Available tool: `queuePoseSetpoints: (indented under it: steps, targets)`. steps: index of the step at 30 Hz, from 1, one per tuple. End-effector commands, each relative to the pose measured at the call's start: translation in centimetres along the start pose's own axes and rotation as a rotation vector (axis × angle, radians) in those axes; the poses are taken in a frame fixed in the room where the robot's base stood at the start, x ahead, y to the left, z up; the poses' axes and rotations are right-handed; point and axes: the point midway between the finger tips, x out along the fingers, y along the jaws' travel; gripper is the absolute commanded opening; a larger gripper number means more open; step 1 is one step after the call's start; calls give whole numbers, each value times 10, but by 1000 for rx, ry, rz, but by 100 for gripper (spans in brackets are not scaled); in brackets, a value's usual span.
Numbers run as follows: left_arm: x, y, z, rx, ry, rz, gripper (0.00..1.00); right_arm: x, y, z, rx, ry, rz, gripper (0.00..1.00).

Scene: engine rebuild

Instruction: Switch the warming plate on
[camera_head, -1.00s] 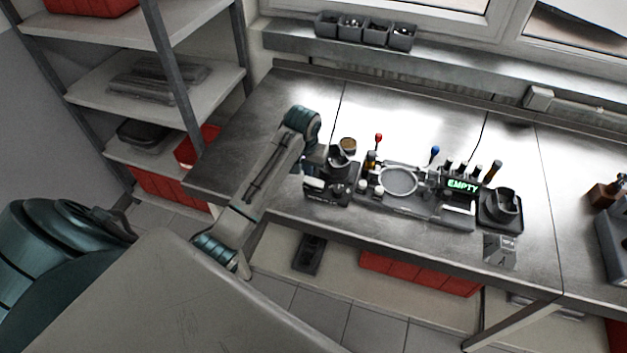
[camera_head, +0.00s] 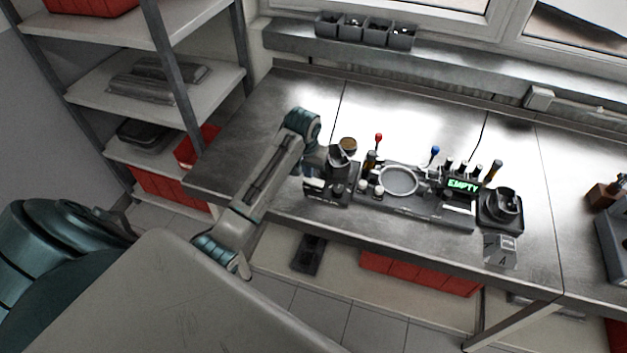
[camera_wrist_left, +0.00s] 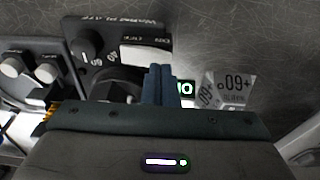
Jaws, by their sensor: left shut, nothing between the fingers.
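The warming plate (camera_head: 345,192) is a dark unit at the left end of the row of equipment on the metal bench. A dark pot-like vessel (camera_head: 341,160) stands on it. In the left wrist view its dark panel (camera_wrist_left: 104,66) shows upside down, with a black knob (camera_wrist_left: 88,44) and a white on/off switch (camera_wrist_left: 145,53). My left gripper (camera_wrist_left: 159,72) is shut and empty, its fingertips at the switch's near edge; contact cannot be told. Green lit letters (camera_wrist_left: 185,88), apparently ON upside down, show beside the fingers. My right gripper is out of view.
Right of the plate stand a station with a ring (camera_head: 398,180), red and blue levers, and a green EMPTY display (camera_head: 464,185). A second dark unit (camera_head: 501,208) is at its right. The bench behind is mostly clear. Shelves (camera_head: 150,95) stand at left.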

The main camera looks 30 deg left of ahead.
Motion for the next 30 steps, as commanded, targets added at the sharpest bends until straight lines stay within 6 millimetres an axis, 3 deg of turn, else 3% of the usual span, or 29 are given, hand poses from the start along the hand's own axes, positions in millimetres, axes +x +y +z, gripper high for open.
queuePoseSetpoints:
  steps: [24, 30]
  targets:
    - [13, 0, 2, 0, -2, 0, 0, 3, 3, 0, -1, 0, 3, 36]
    - [5, 0, 1, 0, 0, 0, 0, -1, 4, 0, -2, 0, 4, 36]
